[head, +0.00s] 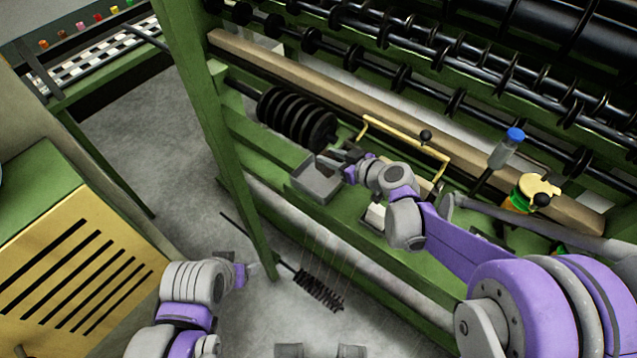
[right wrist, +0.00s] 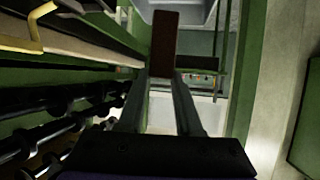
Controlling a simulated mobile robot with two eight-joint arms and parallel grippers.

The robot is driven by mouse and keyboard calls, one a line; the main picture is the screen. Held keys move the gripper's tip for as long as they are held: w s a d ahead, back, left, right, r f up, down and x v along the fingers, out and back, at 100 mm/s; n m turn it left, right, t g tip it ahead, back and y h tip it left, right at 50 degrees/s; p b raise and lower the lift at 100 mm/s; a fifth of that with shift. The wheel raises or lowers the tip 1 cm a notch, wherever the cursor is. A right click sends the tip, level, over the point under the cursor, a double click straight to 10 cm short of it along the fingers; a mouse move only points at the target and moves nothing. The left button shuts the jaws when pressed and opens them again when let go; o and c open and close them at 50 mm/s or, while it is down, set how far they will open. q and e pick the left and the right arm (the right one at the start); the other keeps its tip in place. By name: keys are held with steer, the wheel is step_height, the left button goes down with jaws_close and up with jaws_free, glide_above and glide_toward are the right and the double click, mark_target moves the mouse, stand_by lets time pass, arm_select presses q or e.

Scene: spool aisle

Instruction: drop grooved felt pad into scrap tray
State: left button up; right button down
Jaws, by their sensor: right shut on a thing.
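The felt pad (right wrist: 164,38) is a dark reddish-brown block in the right wrist view, pinched between the tips of my right gripper (right wrist: 162,75). Grooves on it are not clear. In the head view my right gripper (head: 342,157) is over the back right part of the grey scrap tray (head: 318,190), and the pad is too small to make out. The tray is a shallow open box on the green ledge. Part of a grey tray also shows beyond the pad in the right wrist view (right wrist: 202,14). My left gripper (head: 254,270) hangs low at left, its fingers unclear.
Black discs (head: 296,118) on a rod stand behind the tray. A yellow handle bar (head: 405,137), a blue-capped bottle (head: 505,148) and a yellow-topped green container (head: 530,193) are to the right. A green post (head: 225,140) stands left. A dark brush (head: 320,290) is below.

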steer(key=c, duration=0.5)
jaws_free()
steer(key=v, duration=1)
steer(key=shift+s+d+r+p, duration=0.15)
steer(key=shift+s+d+p, duration=0.05)
steer(key=shift+s+p, duration=0.15)
steer(key=s+d+f+m+g+h, duration=0.1)
steer(key=s+d+m+h, duration=0.2)
steer(key=s, duration=0.3)
steer(key=s+d+f+m+g+h+p, duration=0.1)
steer(key=s+d+m+h, duration=0.1)
steer(key=s, duration=0.5)
steer(key=s+d+m+g+h+p, duration=0.1)
steer(key=s+d+m+g+h, duration=0.1)
steer(key=s, duration=0.5)
steer(key=shift+s+d+f+m+h, duration=0.1)
steer(key=shift+d+f+m+h, duration=0.1)
steer(key=shift+d+m+h, duration=0.35)
steer(key=shift+s+d+f+m+h, duration=0.1)
steer(key=shift+d+f+m+h, duration=0.2)
steer(key=shift+d, duration=0.45)
